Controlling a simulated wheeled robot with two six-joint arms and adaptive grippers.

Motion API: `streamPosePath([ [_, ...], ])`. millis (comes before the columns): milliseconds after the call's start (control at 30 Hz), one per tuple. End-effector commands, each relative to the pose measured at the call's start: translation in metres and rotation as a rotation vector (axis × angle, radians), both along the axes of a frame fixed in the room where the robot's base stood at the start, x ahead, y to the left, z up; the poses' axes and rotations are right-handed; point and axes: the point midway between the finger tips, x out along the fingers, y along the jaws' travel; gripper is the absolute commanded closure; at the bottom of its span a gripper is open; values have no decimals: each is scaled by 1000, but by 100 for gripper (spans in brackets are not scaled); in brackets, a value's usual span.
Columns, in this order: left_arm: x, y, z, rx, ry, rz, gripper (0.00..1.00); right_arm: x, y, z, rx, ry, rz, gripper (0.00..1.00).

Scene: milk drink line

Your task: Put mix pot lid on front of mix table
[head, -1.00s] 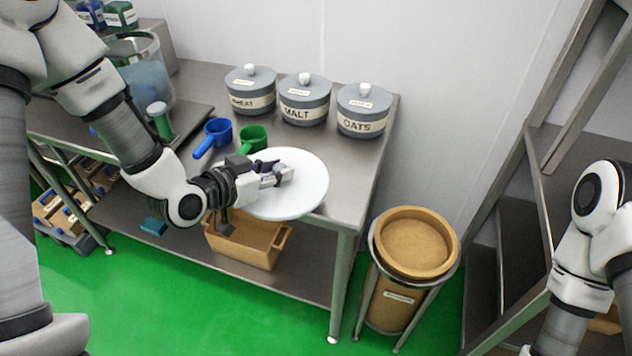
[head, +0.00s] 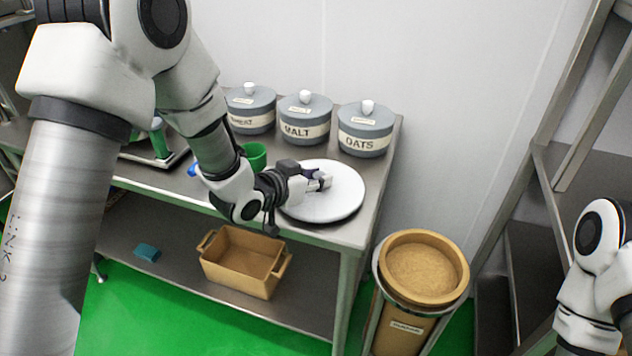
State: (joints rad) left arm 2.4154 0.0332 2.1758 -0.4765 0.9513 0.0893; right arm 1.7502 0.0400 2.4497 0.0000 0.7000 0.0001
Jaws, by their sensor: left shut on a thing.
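The mix pot lid (head: 338,205) is a white round disc at the right front part of the steel mix table (head: 375,190). It lies flat or nearly flat over the table top; I cannot tell whether it touches the surface. My left gripper (head: 322,181) is over the lid's upper left part, shut on it, and hides the grip point. My right gripper is out of the frame; only part of my right arm shows at the right edge.
Three grey lidded pots, wheat (head: 249,108), malt (head: 305,117) and oats (head: 365,129), stand along the table's back. A green scoop (head: 254,156) is left of the lid. A tan crate (head: 243,262) is on the lower shelf. A tan bin (head: 424,267) stands right of the table.

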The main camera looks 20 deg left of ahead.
Motion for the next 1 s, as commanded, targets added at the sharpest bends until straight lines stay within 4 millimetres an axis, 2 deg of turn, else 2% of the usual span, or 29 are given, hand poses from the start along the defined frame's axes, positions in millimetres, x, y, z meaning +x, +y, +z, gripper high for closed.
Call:
streamPosePath([
  [167,0,0,-3,0,0,0,100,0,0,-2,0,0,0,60],
  [200,0,0,-2,0,0,0,61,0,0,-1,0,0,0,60],
  [233,0,0,-2,0,0,0,50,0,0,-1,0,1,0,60],
  [267,0,0,-2,0,0,0,46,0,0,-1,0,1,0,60],
  [600,0,0,4,0,-1,0,46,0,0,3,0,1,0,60],
  [667,-6,3,4,-1,1,2,46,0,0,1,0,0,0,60],
  [767,-22,10,12,-3,-1,3,46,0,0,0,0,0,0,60],
  [1000,-76,33,36,-8,0,3,46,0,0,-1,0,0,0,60],
])
